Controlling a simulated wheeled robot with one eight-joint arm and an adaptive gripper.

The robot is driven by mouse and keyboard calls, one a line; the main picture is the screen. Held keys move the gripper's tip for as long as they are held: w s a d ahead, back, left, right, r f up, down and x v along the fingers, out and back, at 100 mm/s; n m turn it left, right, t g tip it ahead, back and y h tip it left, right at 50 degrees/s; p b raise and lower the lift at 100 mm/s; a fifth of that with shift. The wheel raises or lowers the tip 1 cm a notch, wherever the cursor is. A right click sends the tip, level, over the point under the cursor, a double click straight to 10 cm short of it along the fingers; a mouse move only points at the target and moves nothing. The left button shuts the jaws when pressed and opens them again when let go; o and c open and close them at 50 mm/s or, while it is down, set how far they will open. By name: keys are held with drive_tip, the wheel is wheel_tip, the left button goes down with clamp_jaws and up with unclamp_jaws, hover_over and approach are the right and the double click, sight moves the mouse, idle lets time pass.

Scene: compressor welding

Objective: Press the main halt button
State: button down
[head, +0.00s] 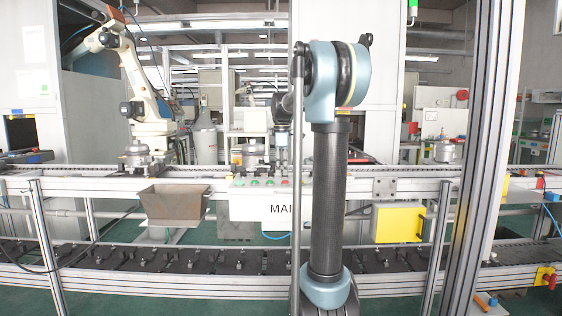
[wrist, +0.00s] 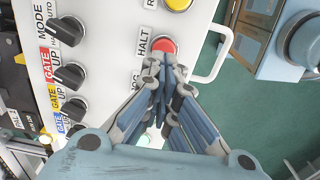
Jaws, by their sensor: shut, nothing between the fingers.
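The halt button (wrist: 163,46) is a round red button with a light rim, beside the printed word HALT on the white control panel (wrist: 110,40). My gripper (wrist: 167,66) is shut and empty. In the wrist view its fingertips lie just below the red button and overlap its lower edge; I cannot tell whether they touch it. In the head view the panel box (head: 262,208) stands at the conveyor with the letters MAI showing; my arm hides the rest. My gripper (head: 281,165) is small there, above the panel's top.
A yellow button (wrist: 178,3) sits above the halt button, and several black selector knobs (wrist: 70,73) line the panel's left. A white handle (wrist: 212,55) borders its right side. In the head view a brown bin (head: 173,204) and a yellow box (head: 398,222) flank the panel.

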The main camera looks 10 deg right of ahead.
sight(282, 184)
drive_tip(key=shift+f, duration=1.45)
drive_tip(key=shift+s+f, duration=0.25)
drive_tip(key=shift+f, duration=0.2)
drive_tip(key=shift+s+r, duration=0.1)
drive_tip(key=shift+s, duration=0.1)
drive_tip(key=shift+w+r, duration=0.6)
drive_tip(key=shift+w, duration=0.25)
wheel_tip(282, 184, up, 13)
drive_tip(key=s, duration=0.1)
drive_tip(key=shift+s, duration=0.2)
